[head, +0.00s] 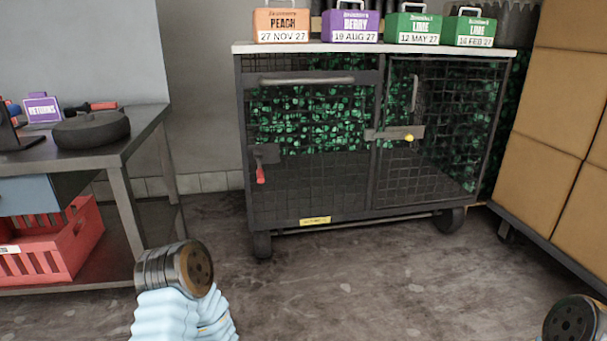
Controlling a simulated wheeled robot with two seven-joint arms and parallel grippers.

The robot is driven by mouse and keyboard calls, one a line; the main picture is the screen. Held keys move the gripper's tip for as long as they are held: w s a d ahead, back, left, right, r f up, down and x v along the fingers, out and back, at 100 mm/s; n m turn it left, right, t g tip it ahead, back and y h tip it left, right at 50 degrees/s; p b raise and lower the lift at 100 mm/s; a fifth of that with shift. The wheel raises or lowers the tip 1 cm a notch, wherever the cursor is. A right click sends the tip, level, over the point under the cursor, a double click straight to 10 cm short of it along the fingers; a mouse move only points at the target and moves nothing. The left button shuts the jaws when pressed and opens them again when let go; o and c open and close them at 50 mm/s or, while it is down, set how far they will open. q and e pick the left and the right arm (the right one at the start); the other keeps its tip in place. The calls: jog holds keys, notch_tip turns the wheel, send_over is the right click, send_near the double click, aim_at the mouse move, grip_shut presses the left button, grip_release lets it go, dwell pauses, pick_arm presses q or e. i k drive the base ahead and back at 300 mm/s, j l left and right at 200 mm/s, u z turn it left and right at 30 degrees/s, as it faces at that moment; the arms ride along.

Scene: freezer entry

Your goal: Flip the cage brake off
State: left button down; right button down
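A dark wire-mesh cage (312,207) on wheels stands against the back wall. A red-handled lever (260,174) hangs downward from a dark plate on the left of its front; it looks like the brake, though I cannot read a label there. A latch bar with a yellow knob (409,138) crosses between the two front panels. The cage's front wheels show at its lower left (262,244) and lower right (449,219). Parts of my two arms show at the lower left and lower right, well short of the cage. No gripper fingers are visible on either arm.
Several labelled boxes, one orange (282,25), stand on the cage's top. A metal table (140,136) with a black round pan (91,128) and a red crate (45,245) is at left. Stacked cardboard boxes (545,140) stand at right. The floor before the cage is clear.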

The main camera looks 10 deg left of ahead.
aim_at(261, 180)
jog(key=i+l, duration=0.1)
jog(key=i, duration=0.35)
jog(key=i+l+u, duration=0.1)
jog(key=i, duration=0.35)
jog(key=i+l, duration=0.15)
jog(key=i, duration=0.3)
